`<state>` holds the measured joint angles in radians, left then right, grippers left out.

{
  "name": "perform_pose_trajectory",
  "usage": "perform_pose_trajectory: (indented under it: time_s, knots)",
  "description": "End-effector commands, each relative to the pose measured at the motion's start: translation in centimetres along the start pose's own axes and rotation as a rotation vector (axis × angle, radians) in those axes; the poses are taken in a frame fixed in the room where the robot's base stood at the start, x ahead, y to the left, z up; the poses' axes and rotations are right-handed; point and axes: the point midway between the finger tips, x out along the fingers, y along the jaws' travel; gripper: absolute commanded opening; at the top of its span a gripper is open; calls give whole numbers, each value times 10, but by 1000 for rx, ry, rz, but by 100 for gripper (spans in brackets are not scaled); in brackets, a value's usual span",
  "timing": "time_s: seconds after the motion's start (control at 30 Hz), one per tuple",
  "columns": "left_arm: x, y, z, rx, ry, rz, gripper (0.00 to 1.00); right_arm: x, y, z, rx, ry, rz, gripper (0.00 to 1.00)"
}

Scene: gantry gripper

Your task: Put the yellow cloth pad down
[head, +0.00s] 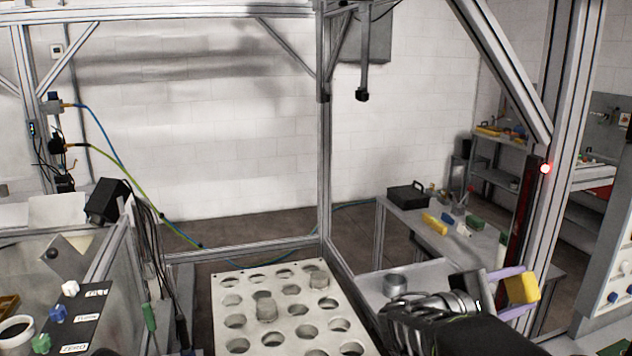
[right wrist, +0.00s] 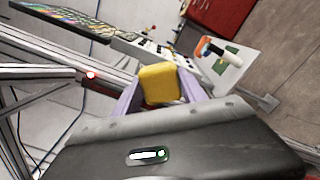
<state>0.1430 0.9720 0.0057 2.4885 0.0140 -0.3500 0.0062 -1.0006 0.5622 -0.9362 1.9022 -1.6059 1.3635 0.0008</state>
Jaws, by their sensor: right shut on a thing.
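The yellow cloth pad (head: 523,288) is at the lower right of the head view, between the lavender fingers of my right gripper (head: 526,288). The right gripper is shut on it and holds it in the air. In the right wrist view, the pad (right wrist: 159,84) shows as a rounded yellow block, with one finger of the gripper (right wrist: 158,88) on each side. My left gripper is not in view.
A white plate with round holes (head: 243,289) stands at bottom centre, with grey cylinders in it. A grey tray (head: 375,285) with a metal cylinder (head: 395,284) is left of my right gripper. Frame posts (head: 565,150) rise at right. A side table (head: 410,222) stands behind.

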Motion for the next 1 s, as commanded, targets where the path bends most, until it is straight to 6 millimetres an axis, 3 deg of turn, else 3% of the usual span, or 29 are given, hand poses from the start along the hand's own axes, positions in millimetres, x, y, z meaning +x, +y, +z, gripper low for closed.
perform_pose_trajectory:
  time_s: [0.27, 0.47, 0.57, 0.7, 0.9, 1.0]
  knots:
    - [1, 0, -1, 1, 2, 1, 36, -26, -33, -42, -6, 37, 31, 17]
    - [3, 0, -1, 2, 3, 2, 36, -62, -66, -80, -9, 79, 66, 17]
    - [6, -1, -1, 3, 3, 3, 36, -87, -93, -104, -11, 105, 88, 17]
    - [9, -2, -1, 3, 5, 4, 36, -128, -148, -135, -13, 151, 127, 17]
    - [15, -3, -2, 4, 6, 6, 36, -162, -215, -149, -7, 216, 176, 17]
    - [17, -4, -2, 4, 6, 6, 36, -171, -226, -152, -1, 256, 200, 17]
